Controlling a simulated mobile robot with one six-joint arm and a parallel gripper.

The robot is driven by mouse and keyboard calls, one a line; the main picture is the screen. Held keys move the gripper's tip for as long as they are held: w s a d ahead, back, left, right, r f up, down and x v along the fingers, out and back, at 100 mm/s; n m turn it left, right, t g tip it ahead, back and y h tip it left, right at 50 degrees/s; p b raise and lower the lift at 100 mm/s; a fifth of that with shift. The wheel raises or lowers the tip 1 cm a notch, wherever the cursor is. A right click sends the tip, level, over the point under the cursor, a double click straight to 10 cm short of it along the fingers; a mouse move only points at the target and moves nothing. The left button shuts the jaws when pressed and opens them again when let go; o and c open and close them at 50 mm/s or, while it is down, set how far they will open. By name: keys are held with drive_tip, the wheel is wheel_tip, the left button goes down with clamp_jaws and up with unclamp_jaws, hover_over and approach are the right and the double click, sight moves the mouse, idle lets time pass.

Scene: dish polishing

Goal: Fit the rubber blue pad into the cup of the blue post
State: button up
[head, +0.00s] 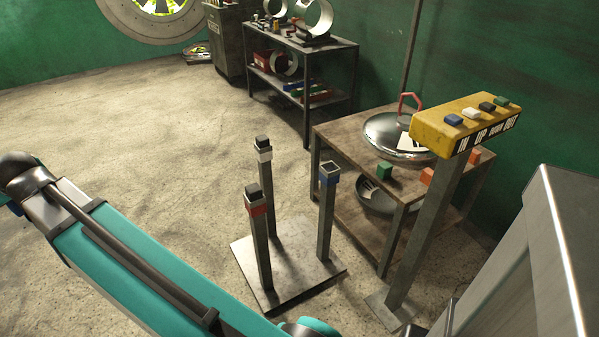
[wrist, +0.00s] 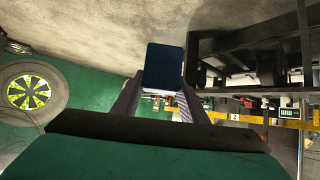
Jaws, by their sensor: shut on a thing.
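The blue post (head: 327,215) is the right one of three posts on a metal base plate (head: 290,275). Its cup (head: 329,169), with a blue band below the rim, faces up and looks empty. In the wrist view my gripper (wrist: 162,88) is shut on a dark blue, block-like pad (wrist: 164,64), held between the two fingertips. The pad is clear of any post in that view. My gripper and the pad cannot be made out in the head view, where my teal arm runs along the lower left.
The red-banded post (head: 257,206) and white-banded post (head: 264,155) have dark pads on top. A low table (head: 325,133) with a metal dish (head: 385,133) stands behind right. A yellow button box (head: 440,130) on a pole stands right.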

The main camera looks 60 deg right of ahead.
drive_tip(key=s+d+f+m+g+h, duration=0.1)
drive_tip(key=s+d+f+m+h, duration=0.25)
drive_tip(key=d, duration=0.85)
drive_tip(key=s+d+f+m+g+h+b, duration=0.1)
drive_tip(key=s+d+f+m+h, duration=0.2)
drive_tip(key=d, duration=0.9)
drive_tip(key=s+d+f+m+g+h, duration=0.25)
drive_tip(key=s+d+f, duration=0.25)
drive_tip(key=d, duration=0.7)
drive_tip(key=s+d+f+m+g+h+b, duration=0.1)
drive_tip(key=s+d+f+m+g, duration=0.15)
drive_tip(key=s+d, duration=0.5)
drive_tip(key=s+d+f+m+g+h, duration=0.1)
drive_tip(key=s+d+f+m, duration=0.15)
drive_tip(key=s+d, duration=0.5)
drive_tip(key=s+d+f+m+g, duration=0.1)
drive_tip(key=s+d+m+g, duration=0.2)
drive_tip(key=s, duration=0.8)
drive_tip(key=s+d+f+m+g+y+b, duration=0.1)
drive_tip(key=s+d+f+m+g, duration=0.1)
drive_tip(key=s+d, duration=0.5)
drive_tip(key=s+d+f+m+g, duration=0.2)
drive_tip(key=s+d+m+g, duration=0.2)
drive_tip(key=s, duration=1.2)
drive_tip(key=shift+d+m+y, duration=0.3)
drive_tip(key=shift+d+m, duration=0.5)
drive_tip(key=shift+d, duration=0.1)
